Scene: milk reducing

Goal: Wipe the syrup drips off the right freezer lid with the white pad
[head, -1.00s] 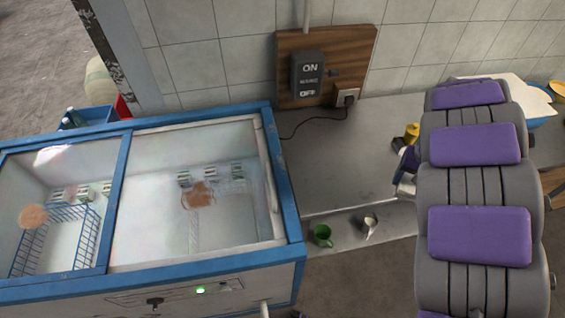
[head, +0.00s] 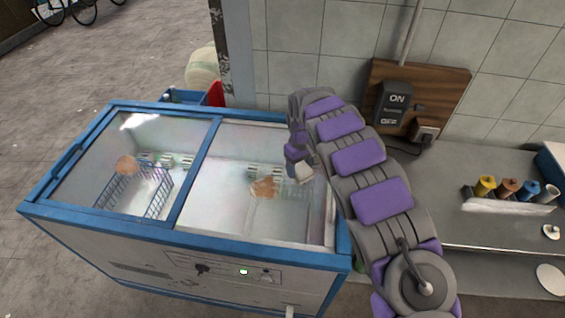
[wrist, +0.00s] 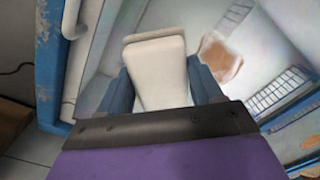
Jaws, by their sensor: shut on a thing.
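The right freezer lid (head: 225,205) is a glass pane in a blue-framed chest freezer. A brown syrup patch (head: 265,187) lies on it near the middle; it also shows in the wrist view (wrist: 220,58), just right of the pad. My gripper (head: 299,168) is over the right part of this lid, shut on the white pad (wrist: 155,72). In the wrist view the pad sits between the two blue fingers. The pad also shows small in the head view (head: 304,174), right of the patch. I cannot tell whether it touches the glass.
Another brown patch (head: 127,165) is on the left lid. A wire basket (head: 120,195) is under that lid. A grey counter (head: 465,225) with a rack of colored bottles (head: 510,200) stands right of the freezer. A switch board (head: 415,105) is on the wall.

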